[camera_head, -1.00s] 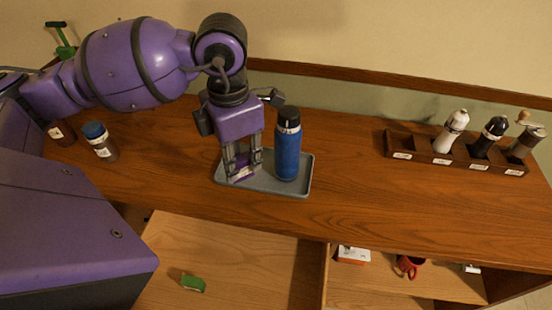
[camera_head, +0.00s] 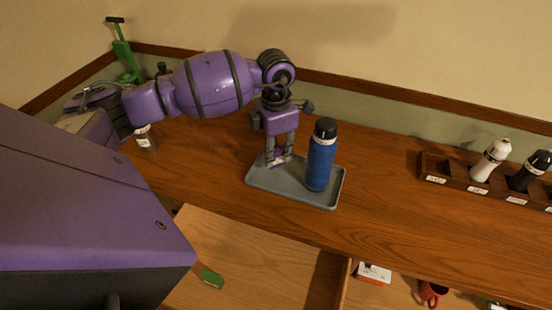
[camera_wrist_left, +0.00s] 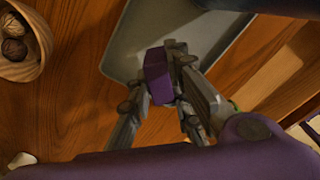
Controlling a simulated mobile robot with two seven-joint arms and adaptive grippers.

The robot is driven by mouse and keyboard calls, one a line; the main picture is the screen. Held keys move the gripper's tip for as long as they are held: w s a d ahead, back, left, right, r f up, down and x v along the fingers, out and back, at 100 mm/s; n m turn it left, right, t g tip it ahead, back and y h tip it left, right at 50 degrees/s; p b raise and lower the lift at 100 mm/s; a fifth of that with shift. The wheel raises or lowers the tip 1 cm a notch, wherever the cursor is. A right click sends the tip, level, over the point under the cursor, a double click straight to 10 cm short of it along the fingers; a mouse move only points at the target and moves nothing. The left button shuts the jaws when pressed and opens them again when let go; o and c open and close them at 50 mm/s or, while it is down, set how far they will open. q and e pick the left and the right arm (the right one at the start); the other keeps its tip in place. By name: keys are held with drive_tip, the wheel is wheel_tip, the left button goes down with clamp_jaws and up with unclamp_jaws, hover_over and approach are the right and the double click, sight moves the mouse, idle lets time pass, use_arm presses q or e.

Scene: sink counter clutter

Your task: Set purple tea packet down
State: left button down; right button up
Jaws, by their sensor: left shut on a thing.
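My left gripper (camera_head: 278,162) is shut on the purple tea packet (camera_head: 277,164) at the back-left part of the grey tray (camera_head: 290,188). In the left wrist view the packet (camera_wrist_left: 158,76) shows as a small purple block between the fingertips (camera_wrist_left: 166,88), with the tray (camera_wrist_left: 140,35) behind it. I cannot tell whether the packet touches the tray. The blue bottle (camera_head: 321,157) with a black cap stands upright on the tray, just right of the gripper. My right gripper is not in view.
A wooden rack (camera_head: 457,176) with a white mill (camera_head: 490,160) and a black mill (camera_head: 531,170) stands at the right. A jar (camera_head: 147,138) stands at the left, partly behind my arm. An open compartment below holds a green item (camera_head: 212,278). Counter right of the tray is clear.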

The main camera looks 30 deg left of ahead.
sight(276, 160)
use_arm(q)
drive_tip(key=shift+f, duration=1.8)
drive_tip(key=c, duration=1.6)
unclamp_jaws()
wheel_tip(276, 160, up, 12)
drive_tip(key=shift+r, duration=0.25)
